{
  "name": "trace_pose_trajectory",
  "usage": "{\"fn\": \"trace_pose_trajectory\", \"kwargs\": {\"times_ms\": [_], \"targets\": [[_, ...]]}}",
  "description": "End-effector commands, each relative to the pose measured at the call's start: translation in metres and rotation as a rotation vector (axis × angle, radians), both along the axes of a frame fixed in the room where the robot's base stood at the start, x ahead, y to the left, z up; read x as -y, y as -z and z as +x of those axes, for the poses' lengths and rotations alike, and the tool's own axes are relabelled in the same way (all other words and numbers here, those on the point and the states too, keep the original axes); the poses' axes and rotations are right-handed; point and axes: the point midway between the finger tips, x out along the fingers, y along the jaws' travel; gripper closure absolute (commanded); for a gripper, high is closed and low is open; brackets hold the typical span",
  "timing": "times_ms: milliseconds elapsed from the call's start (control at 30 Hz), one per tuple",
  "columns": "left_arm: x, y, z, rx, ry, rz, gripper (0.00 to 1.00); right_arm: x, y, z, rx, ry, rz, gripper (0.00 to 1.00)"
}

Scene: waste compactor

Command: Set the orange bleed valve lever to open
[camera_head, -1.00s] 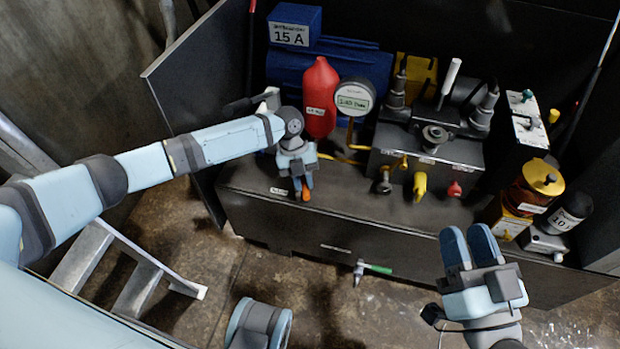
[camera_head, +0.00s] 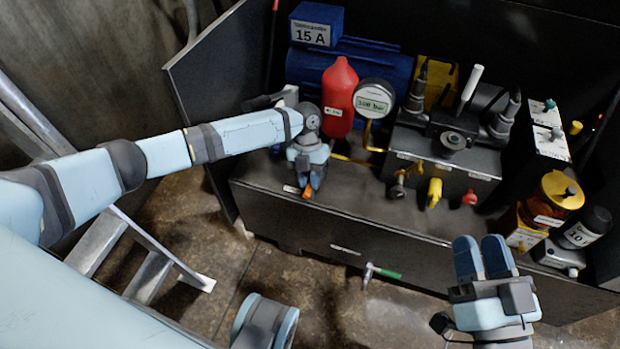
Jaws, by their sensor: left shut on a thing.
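The orange bleed valve lever (camera_head: 307,191) shows as a small orange tip at the left front of the dark machine bench. My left gripper (camera_head: 310,179) comes down over it from the left and is shut on it, with the tip just below the fingers. The gripper hides the valve body and most of the lever, so its exact angle cannot be seen. My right gripper (camera_head: 484,257) is at the lower right, apart from the machine. Its two blue fingers lie close together with nothing visible between them.
Behind my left gripper stand a red bottle (camera_head: 339,97) and a round gauge (camera_head: 373,98) that appears to read 160 bar. A yellow handle (camera_head: 434,193) and a red knob (camera_head: 470,197) are on the block to the right. A green-handled valve (camera_head: 383,273) sticks out below the bench.

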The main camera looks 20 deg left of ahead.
Motion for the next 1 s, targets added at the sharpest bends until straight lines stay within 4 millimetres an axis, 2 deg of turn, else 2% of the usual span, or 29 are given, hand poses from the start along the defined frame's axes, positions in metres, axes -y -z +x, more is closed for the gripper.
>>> {"fn": "trace_pose_trajectory", "kwargs": {"times_ms": [133,167,233,267,533,667,800,833,900,1000], "targets": [[0.0,0.0,0.0,0.0,-0.001,0.0,1.0,0.0,0.001,0.0,-0.001,0.0,0.0,0.61],[0.0,0.0,0.0,0.0,-0.001,0.0,0.73,0.0,0.001,0.0,-0.001,0.0,0.0,0.61],[0.0,0.0,0.0,0.0,-0.002,0.001,0.57,0.0,0.001,0.0,-0.001,0.0,0.0,0.61],[0.0,0.0,0.0,0.0,-0.002,0.001,0.55,0.0,0.001,0.0,-0.001,0.0,0.0,0.61],[0.0,-0.001,0.0,0.0,-0.002,0.001,0.55,0.0,0.0,0.0,0.0,0.0,0.0,0.61],[0.0,-0.011,0.0,0.001,-0.001,0.0,0.55,0.0,-0.005,0.0,0.006,0.002,0.0,0.61],[0.0,-0.038,0.001,0.003,-0.001,-0.001,0.55,0.002,-0.017,0.0,0.029,0.01,0.001,0.61],[0.0,-0.046,0.001,0.003,0.0,-0.001,0.55,0.003,-0.014,0.0,0.017,0.016,-0.006,0.61],[0.0,-0.063,0.001,0.002,-0.002,0.0,0.55,0.007,0.005,0.001,-0.056,0.031,-0.045,0.61],[0.0,-0.088,0.0,0.002,0.0,0.0,0.55,0.012,0.019,0.003,-0.115,0.046,-0.085,0.61]]}}
